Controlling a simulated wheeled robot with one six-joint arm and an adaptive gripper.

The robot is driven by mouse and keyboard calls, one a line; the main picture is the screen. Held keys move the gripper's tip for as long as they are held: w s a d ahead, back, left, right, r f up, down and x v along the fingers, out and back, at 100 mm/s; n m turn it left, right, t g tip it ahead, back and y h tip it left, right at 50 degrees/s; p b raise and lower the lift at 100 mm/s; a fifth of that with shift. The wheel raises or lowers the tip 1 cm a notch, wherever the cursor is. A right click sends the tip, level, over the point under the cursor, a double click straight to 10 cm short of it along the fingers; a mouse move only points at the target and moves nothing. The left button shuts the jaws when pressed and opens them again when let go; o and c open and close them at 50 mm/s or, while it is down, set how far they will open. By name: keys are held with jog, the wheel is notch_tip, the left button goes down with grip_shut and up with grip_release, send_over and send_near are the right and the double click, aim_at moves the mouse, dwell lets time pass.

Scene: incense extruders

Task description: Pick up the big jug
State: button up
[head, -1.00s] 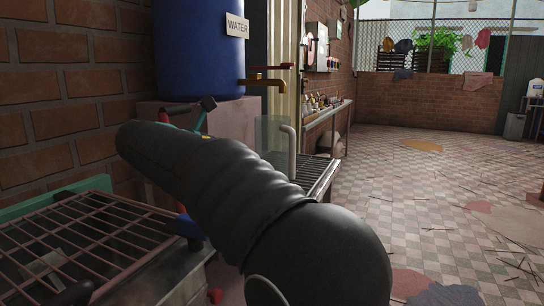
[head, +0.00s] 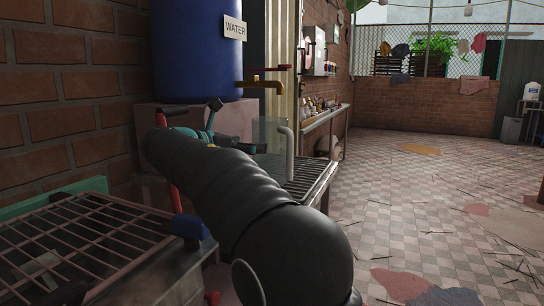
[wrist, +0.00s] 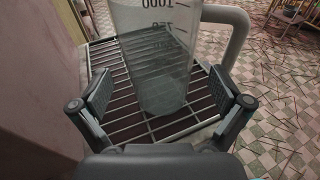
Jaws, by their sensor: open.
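The big jug is clear, with dark volume marks and a pale handle. In the wrist view the jug (wrist: 158,60) stands upright on a wire rack (wrist: 130,133), its top cut off by the picture edge and its handle to the right. My gripper (wrist: 158,95) is open, with one finger pad on each side of the jug's lower body and visible gaps beside it. In the head view the jug (head: 270,135) is under the brass tap, and my gripper (head: 208,130) is just left of it, partly hidden behind my arm.
A blue water barrel (head: 198,50) with a brass tap (head: 265,83) stands behind the jug. A pinkish ledge (head: 235,120) is below the barrel. A barred rack (head: 85,235) is at the near left. Open tiled floor (head: 400,190) lies to the right.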

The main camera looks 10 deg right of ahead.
aim_at(275, 153)
jog(key=x, duration=0.5)
jog(key=shift+f+b, duration=0.15)
jog(key=shift+b, duration=0.2)
jog(key=c, duration=1)
